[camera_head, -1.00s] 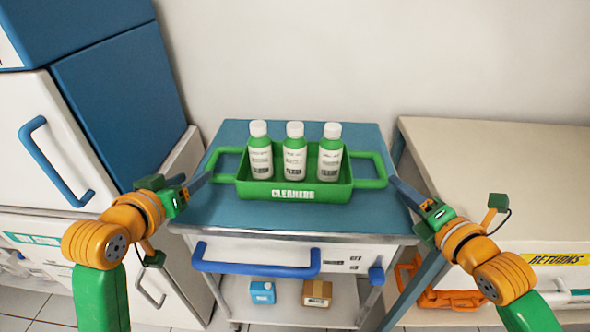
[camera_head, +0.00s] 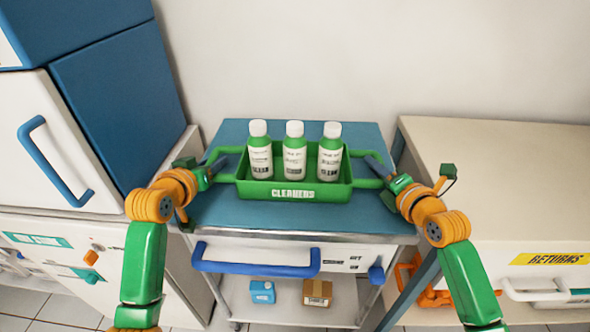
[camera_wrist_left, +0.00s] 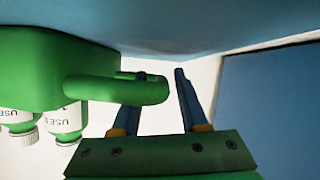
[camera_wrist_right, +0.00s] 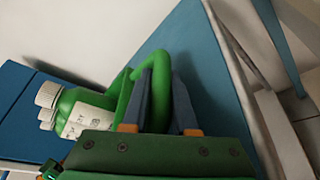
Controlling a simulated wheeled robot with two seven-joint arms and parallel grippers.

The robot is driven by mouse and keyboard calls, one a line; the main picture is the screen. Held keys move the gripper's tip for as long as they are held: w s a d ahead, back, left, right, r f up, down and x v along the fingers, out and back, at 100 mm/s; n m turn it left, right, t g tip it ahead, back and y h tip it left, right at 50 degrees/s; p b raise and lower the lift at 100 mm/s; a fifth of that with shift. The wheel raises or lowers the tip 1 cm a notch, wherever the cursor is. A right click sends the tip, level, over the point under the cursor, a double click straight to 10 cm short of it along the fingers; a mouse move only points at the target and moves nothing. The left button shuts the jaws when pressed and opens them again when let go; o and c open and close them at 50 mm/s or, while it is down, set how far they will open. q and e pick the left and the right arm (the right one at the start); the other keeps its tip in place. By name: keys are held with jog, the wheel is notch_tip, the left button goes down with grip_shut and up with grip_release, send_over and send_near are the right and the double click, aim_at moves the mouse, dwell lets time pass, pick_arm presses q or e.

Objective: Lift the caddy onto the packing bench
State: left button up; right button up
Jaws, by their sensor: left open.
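The green caddy (camera_head: 297,193) labelled CLEANERS sits on the blue top of a cart (camera_head: 290,222), with a loop handle at each end. It holds three white-labelled bottles, left (camera_head: 260,157), middle (camera_head: 294,157) and right (camera_head: 330,155). My left gripper (camera_head: 222,168) is open at the left handle; in the left wrist view the handle (camera_wrist_left: 115,90) overlaps one finger and its end reaches between the fingers. My right gripper (camera_head: 376,170) is at the right handle; in the right wrist view the handle (camera_wrist_right: 161,68) passes between closely spaced fingers. Firm contact there is unclear.
A pale bench (camera_head: 500,190) with a yellow RETURNS label stands to the right. A blue and white cabinet (camera_head: 60,150) stands at the left. The cart has a blue front handle (camera_head: 255,269) and a lower shelf with a blue container (camera_head: 262,292) and a brown box (camera_head: 317,292).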

pick_arm(q)
jog(key=c, duration=0.3)
pick_arm(e)
grip_shut()
pick_arm(q)
grip_shut()
jog(key=shift+s+f, duration=0.1)
jog(key=shift+f, duration=0.1)
dwell(0.4)
